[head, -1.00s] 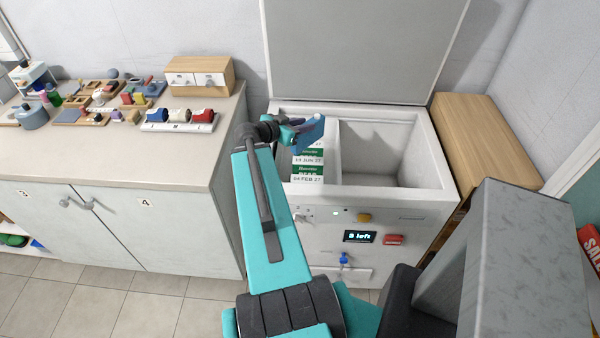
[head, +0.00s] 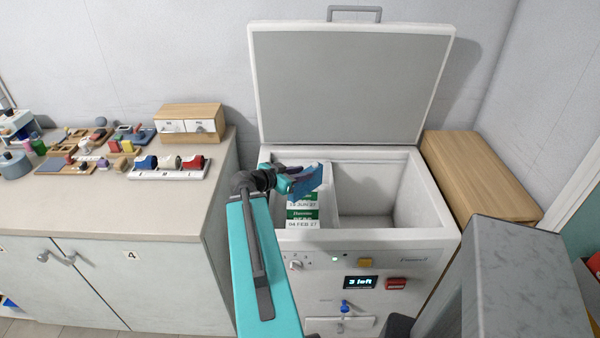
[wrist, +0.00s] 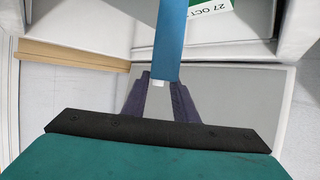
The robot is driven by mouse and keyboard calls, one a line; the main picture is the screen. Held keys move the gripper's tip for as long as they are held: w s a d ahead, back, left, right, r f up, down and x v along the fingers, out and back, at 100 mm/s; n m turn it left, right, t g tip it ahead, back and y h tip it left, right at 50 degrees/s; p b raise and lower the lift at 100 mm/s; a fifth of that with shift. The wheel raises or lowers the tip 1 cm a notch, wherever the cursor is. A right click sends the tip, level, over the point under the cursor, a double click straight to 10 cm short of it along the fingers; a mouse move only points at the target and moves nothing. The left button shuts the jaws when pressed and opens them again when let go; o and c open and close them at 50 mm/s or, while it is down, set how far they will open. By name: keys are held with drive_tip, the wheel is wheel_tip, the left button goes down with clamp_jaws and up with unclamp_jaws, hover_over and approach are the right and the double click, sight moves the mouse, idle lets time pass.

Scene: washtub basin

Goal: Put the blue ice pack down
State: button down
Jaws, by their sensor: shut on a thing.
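The blue ice pack (head: 309,182) is a flat blue slab held tilted by my gripper (head: 296,180) over the left compartment of the open chest freezer (head: 437,213). In the wrist view the ice pack (wrist: 170,42) is seen edge-on, between the dark fingers of my gripper (wrist: 160,88). Below it in the left compartment lie white packs with green labels and dates (head: 302,222). The pack and gripper hide the back of that compartment. I see no contact between the ice pack and the packs below.
The freezer's right compartment (head: 378,202) looks empty, beyond a white divider. The raised lid (head: 350,85) stands behind. A counter (head: 110,190) with many small objects is at left, a wooden box (head: 480,180) at right. The freezer display (head: 361,282) seems to read "3 left".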

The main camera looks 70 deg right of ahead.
drive_tip(key=shift+w+d+f+b, duration=0.15)
drive_tip(key=shift+d+f+b, duration=0.2)
drive_tip(key=shift+b, duration=0.7)
drive_tip(key=b, duration=0.2)
drive_tip(key=d+b, duration=0.1)
drive_tip(key=b, duration=0.1)
drive_tip(key=shift+w+d+r, duration=0.15)
drive_tip(key=shift+w, duration=0.1)
drive_tip(key=w+d+p, duration=0.3)
drive_tip(key=w+d, duration=0.2)
drive_tip(key=d, duration=0.6)
drive_tip(key=shift+w+d+f+p, duration=0.15)
drive_tip(key=shift+w+f+p, duration=0.05)
drive_tip(key=shift+f+p, duration=0.2)
drive_tip(key=f, duration=0.1)
drive_tip(key=f+p, duration=0.1)
drive_tip(key=f, duration=0.1)
drive_tip(key=shift+w+d+f+p, duration=0.15)
drive_tip(key=shift+d+f+p, duration=0.2)
drive_tip(key=shift+p, duration=0.05)
drive_tip(key=shift+f+b, duration=0.2)
drive_tip(key=shift+b, duration=0.2)
